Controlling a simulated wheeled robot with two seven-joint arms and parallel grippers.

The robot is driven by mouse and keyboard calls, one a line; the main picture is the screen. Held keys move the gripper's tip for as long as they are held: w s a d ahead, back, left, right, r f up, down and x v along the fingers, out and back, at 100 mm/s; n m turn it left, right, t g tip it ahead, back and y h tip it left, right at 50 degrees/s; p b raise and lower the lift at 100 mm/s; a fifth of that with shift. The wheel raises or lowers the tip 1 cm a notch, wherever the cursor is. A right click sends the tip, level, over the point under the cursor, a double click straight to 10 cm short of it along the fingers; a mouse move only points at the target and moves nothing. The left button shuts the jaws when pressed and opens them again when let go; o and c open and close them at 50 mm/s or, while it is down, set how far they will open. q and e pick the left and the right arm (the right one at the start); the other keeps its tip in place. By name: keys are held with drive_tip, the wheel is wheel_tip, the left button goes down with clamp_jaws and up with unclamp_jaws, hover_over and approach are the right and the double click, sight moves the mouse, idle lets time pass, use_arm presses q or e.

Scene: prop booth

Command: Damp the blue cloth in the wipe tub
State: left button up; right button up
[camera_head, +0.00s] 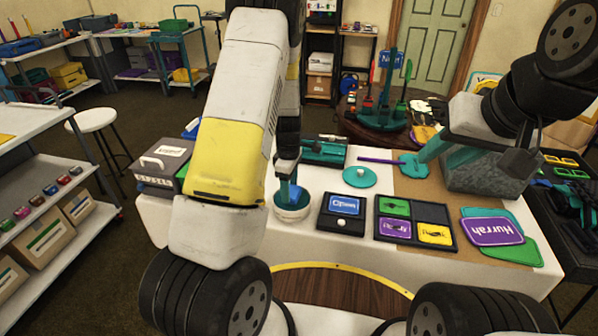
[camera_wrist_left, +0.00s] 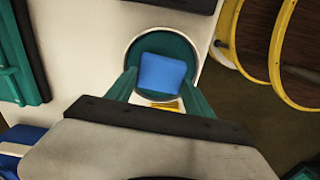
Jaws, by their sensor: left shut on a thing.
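The blue cloth (camera_wrist_left: 163,72) is between the two teal fingers of my left gripper (camera_wrist_left: 160,78), which is shut on it. It shows against the teal inside of the round wipe tub (camera_wrist_left: 136,50). In the head view my left gripper (camera_head: 288,184) points down into the white-walled tub (camera_head: 292,213); I cannot tell whether the cloth touches the bottom. A teal round lid (camera_head: 360,177) with a white knob lies flat on the table, right of the tub. My right gripper (camera_head: 432,150) is over the brown mat, beside a teal paddle with a purple handle (camera_head: 380,161); its jaw state is unclear.
Right of the tub lie a black board with a blue card (camera_head: 345,205) and a black sectioned tray (camera_head: 415,240) with coloured cards. Purple and green signs (camera_head: 493,231) lie at the right. A grey box (camera_head: 160,166) stands left.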

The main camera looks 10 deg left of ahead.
use_arm(q)
drive_tip(key=shift+f, duration=0.6)
idle(1.1)
drive_tip(key=shift+r, duration=0.1)
drive_tip(key=shift+r, duration=3.45)
